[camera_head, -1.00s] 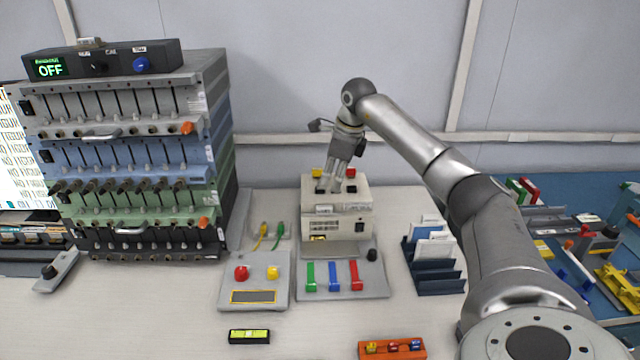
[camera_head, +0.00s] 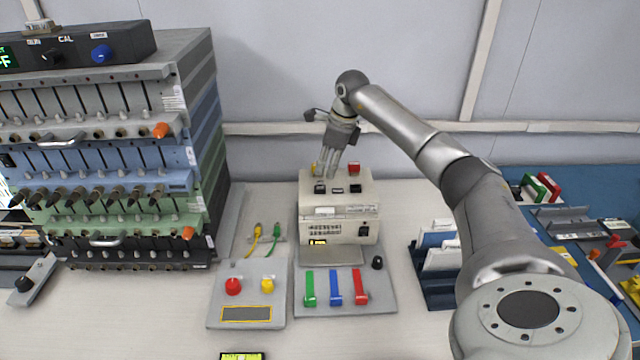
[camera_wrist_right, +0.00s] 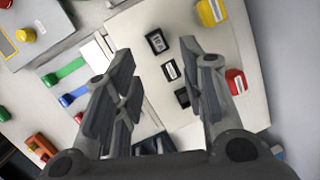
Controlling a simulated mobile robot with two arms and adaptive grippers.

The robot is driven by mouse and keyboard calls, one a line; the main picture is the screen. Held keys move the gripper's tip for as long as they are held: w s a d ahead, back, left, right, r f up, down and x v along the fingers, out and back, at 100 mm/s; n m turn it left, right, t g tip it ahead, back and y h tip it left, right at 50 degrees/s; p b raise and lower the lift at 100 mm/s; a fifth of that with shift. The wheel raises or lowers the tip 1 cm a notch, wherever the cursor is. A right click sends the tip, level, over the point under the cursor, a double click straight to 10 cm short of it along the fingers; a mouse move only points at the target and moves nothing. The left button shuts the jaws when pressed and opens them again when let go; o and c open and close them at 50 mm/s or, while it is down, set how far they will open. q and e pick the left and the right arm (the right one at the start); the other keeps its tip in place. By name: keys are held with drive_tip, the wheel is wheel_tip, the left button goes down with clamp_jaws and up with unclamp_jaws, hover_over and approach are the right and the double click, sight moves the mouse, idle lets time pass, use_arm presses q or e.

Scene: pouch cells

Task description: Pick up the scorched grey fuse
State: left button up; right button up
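A beige box (camera_head: 340,229) stands at the middle of the bench. Its top carries a row of small black-framed rectangular pieces: left (camera_head: 320,188), middle (camera_head: 338,190) and right (camera_head: 355,188). They also show in the right wrist view (camera_wrist_right: 172,70), one with a pale centre. I cannot tell which, if any, is the scorched grey fuse. My right gripper (camera_head: 327,172) is at the rear left of the box top. In the wrist view it is open (camera_wrist_right: 162,62), with nothing held. My left gripper is out of view.
A panel with green, blue and red levers (camera_head: 335,287) lies before the box. A panel with red and yellow knobs (camera_head: 247,290) is left of it. A tall instrument rack (camera_head: 110,150) stands left. A blue card rack (camera_head: 438,262) stands right, close to my right arm.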

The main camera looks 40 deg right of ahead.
sight(320, 182)
drive_tip(key=shift+x, duration=0.9)
drive_tip(key=x, duration=0.1)
drive_tip(key=p+x, duration=0.1)
drive_tip(key=x, duration=0.2)
drive_tip(key=shift+w+a+f+p, duration=0.1)
drive_tip(key=shift+w+a+p, duration=0.1)
drive_tip(key=shift+a+p, duration=0.15)
drive_tip(key=shift+w+d+f, duration=0.1)
drive_tip(key=shift+d+f, duration=0.05)
drive_tip(key=shift+f, duration=0.25)
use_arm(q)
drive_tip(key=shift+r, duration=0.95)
use_arm(e)
drive_tip(key=c, duration=0.8)
